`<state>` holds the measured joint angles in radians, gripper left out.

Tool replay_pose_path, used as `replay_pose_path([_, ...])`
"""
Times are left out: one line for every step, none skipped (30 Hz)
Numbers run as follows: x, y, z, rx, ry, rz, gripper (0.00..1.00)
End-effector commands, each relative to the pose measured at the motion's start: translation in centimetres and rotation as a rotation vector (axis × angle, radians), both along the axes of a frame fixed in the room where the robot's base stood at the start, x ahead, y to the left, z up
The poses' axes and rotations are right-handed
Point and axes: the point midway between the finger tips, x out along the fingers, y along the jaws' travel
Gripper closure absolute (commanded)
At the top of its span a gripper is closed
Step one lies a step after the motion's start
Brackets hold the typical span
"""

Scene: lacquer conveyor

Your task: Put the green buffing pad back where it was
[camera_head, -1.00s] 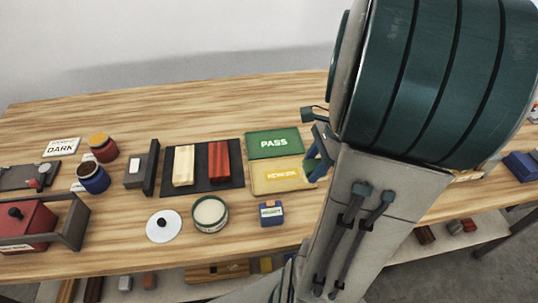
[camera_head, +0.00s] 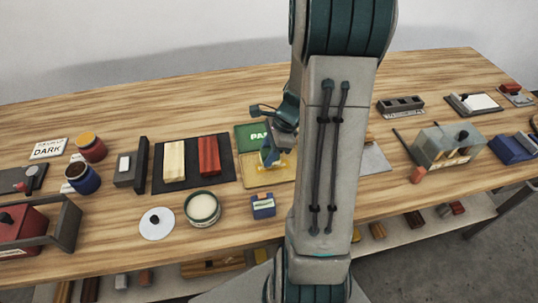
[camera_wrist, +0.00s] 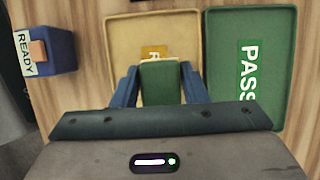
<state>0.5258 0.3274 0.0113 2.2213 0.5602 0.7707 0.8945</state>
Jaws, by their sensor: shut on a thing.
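The green buffing pad (camera_wrist: 162,84) is between the blue fingers of my gripper (camera_wrist: 160,76) in the wrist view. My gripper (camera_head: 270,155) is shut on it. It is over the yellow tray (camera_wrist: 127,45), whose label is partly hidden by the pad. I cannot tell whether the pad touches the tray. The green PASS tray (camera_wrist: 272,75) lies right beside the yellow one and also shows in the head view (camera_head: 249,133), partly behind my gripper.
A blue READY box (camera_head: 263,205) stands just in front of the yellow tray. A dark mat (camera_head: 190,185) with a cream and a red block lies to the left, with a round tin (camera_head: 202,208) in front. My arm hides part of the table.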

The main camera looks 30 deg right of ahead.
Motion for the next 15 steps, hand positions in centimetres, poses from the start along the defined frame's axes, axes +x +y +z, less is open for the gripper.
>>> replay_pose_path([-0.1,0.0,-0.8,0.003,0.004,-0.002,0.83])
replay_pose_path([-0.1,0.0,-1.2,0.002,0.003,-0.002,0.83])
replay_pose_path([0.0,0.0,-1.6,0.003,0.002,-0.001,0.83])
replay_pose_path([0.0,0.0,-1.8,0.003,0.002,-0.001,0.83])
replay_pose_path([0.0,0.0,-2.0,0.001,0.001,-0.001,0.83])
replay_pose_path([0.0,0.0,-2.1,0.0,0.0,-0.001,0.83])
replay_pose_path([0.0,0.0,-2.1,0.0,0.0,-0.001,0.83])
replay_pose_path([0.0,0.0,-2.1,0.0,0.0,0.0,0.83])
replay_pose_path([0.0,0.0,-2.1,0.0,-0.001,0.0,0.83])
replay_pose_path([0.0,0.0,-2.1,0.0,0.0,0.0,0.83])
replay_pose_path([0.0,0.0,-2.1,0.0,0.0,0.0,0.83])
replay_pose_path([0.0,0.0,-2.1,0.0,0.0,0.0,0.83])
replay_pose_path([0.0,0.0,-2.1,0.0,0.0,0.0,0.83])
replay_pose_path([0.0,0.0,-2.2,0.0,0.0,0.0,0.83])
replay_pose_path([0.0,0.0,-2.3,0.0,0.0,0.0,0.83])
